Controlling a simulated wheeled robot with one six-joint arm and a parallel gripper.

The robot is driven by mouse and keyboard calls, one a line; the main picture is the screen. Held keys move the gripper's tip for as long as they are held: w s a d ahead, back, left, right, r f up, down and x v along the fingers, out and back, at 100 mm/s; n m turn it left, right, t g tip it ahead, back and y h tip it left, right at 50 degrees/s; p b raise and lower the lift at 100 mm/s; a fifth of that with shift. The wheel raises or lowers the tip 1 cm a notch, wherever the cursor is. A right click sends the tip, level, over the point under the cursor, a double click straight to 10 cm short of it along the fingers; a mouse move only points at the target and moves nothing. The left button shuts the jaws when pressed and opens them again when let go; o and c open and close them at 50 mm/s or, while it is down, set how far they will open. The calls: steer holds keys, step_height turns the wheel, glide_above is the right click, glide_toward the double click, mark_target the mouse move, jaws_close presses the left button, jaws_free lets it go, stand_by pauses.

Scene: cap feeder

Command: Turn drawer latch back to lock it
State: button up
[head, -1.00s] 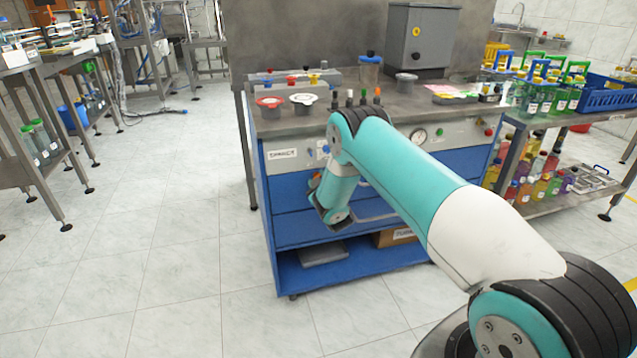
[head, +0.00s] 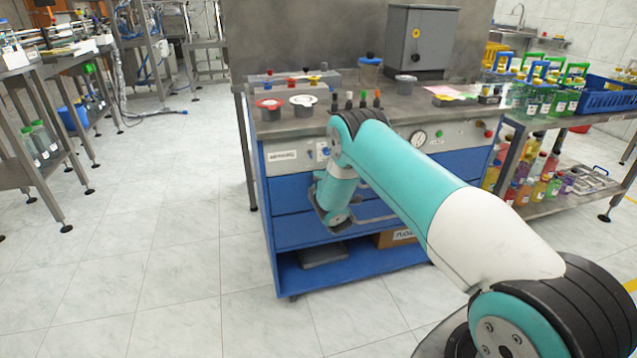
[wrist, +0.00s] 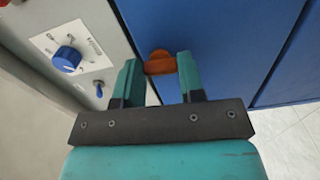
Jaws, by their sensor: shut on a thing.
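The orange-brown drawer latch (wrist: 160,64) sits on a blue drawer front (wrist: 222,45), close to the grey panel's edge. My gripper (wrist: 158,72) has its two teal fingers on either side of the latch and is shut on it. In the wrist view the latch's broad part lies across between the fingertips, with a rounded part above. In the head view my wrist is in front of the blue bench cabinet (head: 290,232). The latch and my fingertips are hidden there behind my arm.
Left of the latch, the grey control panel (wrist: 40,20) carries a blue knob (wrist: 66,59) and a small blue toggle switch (wrist: 99,91). Cups and other items stand on the bench top (head: 330,122). The tiled floor (head: 150,230) left of the bench is clear.

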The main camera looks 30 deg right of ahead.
steer(key=shift+a+n, duration=0.1)
steer(key=shift+n, duration=0.4)
steer(key=o, duration=0.9)
steer(key=shift+o, duration=0.2)
steer(key=b+v, duration=1.7)
steer(key=b, duration=1)
steer(key=shift+s, duration=0.2)
steer(key=shift+r, duration=0.1)
